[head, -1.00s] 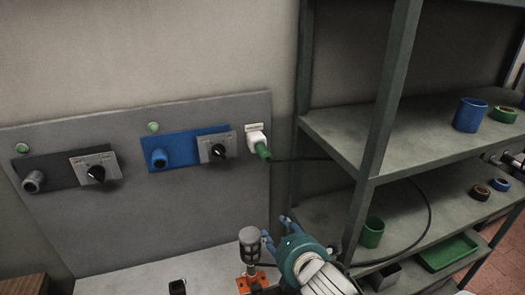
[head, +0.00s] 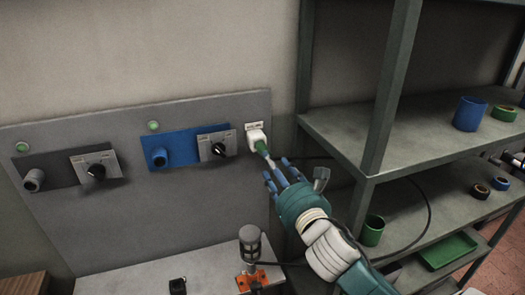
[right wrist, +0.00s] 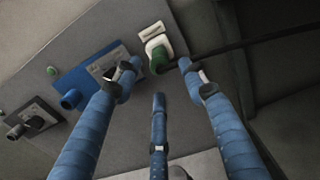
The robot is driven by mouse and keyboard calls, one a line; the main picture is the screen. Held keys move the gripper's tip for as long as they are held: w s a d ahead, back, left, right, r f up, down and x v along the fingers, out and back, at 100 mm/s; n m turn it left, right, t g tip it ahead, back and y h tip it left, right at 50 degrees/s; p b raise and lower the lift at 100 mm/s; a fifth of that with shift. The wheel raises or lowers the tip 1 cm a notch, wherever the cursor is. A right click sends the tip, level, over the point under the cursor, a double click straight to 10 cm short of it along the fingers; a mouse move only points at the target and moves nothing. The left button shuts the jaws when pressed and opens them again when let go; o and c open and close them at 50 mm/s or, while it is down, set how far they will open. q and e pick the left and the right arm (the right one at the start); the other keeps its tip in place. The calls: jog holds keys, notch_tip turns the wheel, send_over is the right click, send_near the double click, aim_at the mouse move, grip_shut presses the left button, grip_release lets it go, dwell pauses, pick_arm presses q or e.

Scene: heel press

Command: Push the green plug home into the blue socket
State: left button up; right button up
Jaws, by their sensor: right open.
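The green plug (head: 261,146) sits in a white holder (head: 255,134) at the right end of the wall panel, with a black cable running off to the right. The plug also shows in the right wrist view (right wrist: 159,60). The blue socket (head: 158,157) juts from a blue plate left of the plug, and it shows in the right wrist view (right wrist: 70,98). My right gripper (head: 272,168) is open just below and in front of the plug. In the wrist view its fingers spread around the plug's line; contact cannot be told. My left gripper is not in view.
A black knob (head: 218,149) stands between blue socket and plug. A grey socket (head: 33,180) and another knob (head: 97,171) are at left. Shelves (head: 430,135) with rings and cups stand close on the right. A grey-headed post on an orange base (head: 252,279) stands below.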

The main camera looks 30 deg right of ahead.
aim_at(263, 150)
jog(key=x, duration=0.7)
jog(key=shift+w, duration=0.25)
jog(key=shift+w+d+p, duration=0.25)
jog(key=shift+w+p, duration=0.1)
jog(key=shift+w, duration=0.3)
jog(key=shift+p, duration=0.6)
dwell(0.4)
grip_shut()
jog(key=shift+s, duration=0.1)
